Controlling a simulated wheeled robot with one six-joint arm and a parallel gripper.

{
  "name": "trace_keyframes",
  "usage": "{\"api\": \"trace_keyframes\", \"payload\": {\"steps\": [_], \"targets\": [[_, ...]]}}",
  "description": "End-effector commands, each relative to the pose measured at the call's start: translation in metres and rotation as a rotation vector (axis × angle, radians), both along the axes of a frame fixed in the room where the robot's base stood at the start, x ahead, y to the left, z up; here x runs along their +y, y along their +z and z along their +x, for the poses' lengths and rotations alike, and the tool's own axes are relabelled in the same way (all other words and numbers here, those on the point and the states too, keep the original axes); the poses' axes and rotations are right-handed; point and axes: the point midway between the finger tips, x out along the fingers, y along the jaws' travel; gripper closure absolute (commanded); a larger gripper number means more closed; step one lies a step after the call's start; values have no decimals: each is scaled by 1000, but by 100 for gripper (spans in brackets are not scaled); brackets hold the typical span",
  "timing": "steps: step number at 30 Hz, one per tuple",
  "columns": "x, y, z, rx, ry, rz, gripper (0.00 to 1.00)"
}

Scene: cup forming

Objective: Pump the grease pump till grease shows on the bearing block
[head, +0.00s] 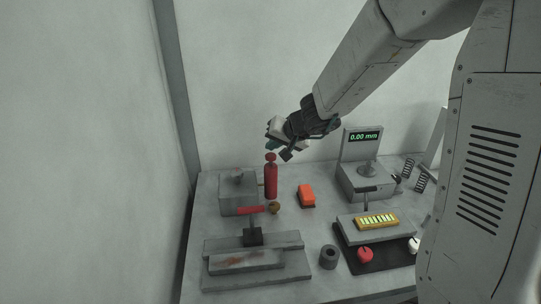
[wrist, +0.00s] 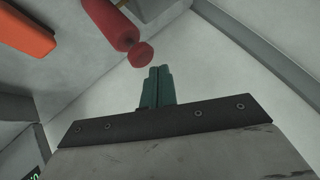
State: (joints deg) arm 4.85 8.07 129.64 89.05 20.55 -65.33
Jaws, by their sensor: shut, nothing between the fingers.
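The grease pump (head: 271,180) is a red upright cylinder with a round red knob (head: 270,157) on top, standing near the back left of the table. In the wrist view the pump body (wrist: 110,24) and its knob (wrist: 141,54) show just beyond my fingertips. My gripper (head: 270,147) is shut and empty, with its green fingers (wrist: 157,72) together, close above the knob. I cannot tell whether they touch. A grey block (head: 238,190) stands beside the pump on the left and may be the bearing block. I cannot make out grease on it.
An orange block (head: 307,195) lies right of the pump and shows in the wrist view too. A gauge stand reading 0.00 mm (head: 363,137) stands at the back right. A grey ring (head: 328,257), a yellow slotted block (head: 377,221) and a stepped grey fixture (head: 247,262) are nearer.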

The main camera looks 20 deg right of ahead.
Motion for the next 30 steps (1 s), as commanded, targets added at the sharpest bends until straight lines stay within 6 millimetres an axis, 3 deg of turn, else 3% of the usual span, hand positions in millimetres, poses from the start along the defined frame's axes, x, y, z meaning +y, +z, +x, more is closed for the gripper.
{"api": "trace_keyframes", "payload": {"steps": [30], "targets": [[0, -9, 0, 0, 0, 0, 100]]}}
